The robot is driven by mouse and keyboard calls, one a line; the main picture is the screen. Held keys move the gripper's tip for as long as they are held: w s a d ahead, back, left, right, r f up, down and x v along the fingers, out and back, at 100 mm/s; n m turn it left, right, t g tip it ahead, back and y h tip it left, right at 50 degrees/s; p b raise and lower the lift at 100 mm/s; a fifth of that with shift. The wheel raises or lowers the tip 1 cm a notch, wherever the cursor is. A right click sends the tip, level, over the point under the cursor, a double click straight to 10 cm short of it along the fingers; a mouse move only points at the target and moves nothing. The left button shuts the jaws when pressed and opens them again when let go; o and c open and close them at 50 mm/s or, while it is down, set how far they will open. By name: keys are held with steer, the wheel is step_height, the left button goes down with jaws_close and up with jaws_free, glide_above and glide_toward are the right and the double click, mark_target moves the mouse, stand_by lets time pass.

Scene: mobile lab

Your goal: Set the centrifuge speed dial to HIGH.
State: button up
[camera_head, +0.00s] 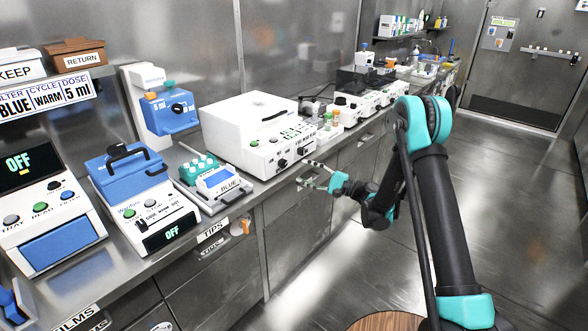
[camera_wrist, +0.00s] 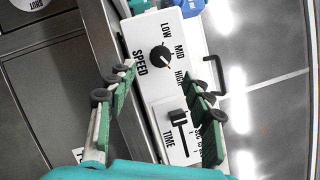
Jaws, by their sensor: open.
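The speed dial (camera_wrist: 160,57) is a black knob on a white panel in the wrist view. LOW, MID and HIGH are printed around it, with SPEED beside it. In the head view my gripper (camera_head: 306,173) is in front of the counter, below the large white machine (camera_head: 245,115).
A black slider (camera_wrist: 178,118) marked TIME is on the panel beside the dial, near the right finger in the picture. A blue-lidded device (camera_head: 125,180) showing OFF and a green tube rack (camera_head: 198,168) stand left on the counter. The floor (camera_head: 350,260) near my arm is clear.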

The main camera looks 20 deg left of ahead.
steer(key=shift+s+d+f, duration=0.1)
steer(key=shift+d+f, duration=0.1)
steer(key=shift+d, duration=0.9)
steer(key=shift+d+f, duration=0.15)
steer(key=shift+d, duration=0.9)
steer(key=s+d+n+t+h, duration=0.1)
steer(key=s+d+n+h, duration=0.1)
steer(key=s+d+h, duration=0.4)
steer(key=s+d+n+t+h, duration=0.1)
steer(key=s+d+h, duration=0.6)
steer(key=s+d, duration=0.5)
steer(key=s+d+n+t+h, duration=0.1)
steer(key=s+d+h, duration=0.6)
steer(key=d, duration=1.4)
steer(key=s+n, duration=0.1)
steer(key=s, duration=0.2)
steer(key=shift+f+n+t, duration=0.3)
steer(key=shift+f, duration=0.1)
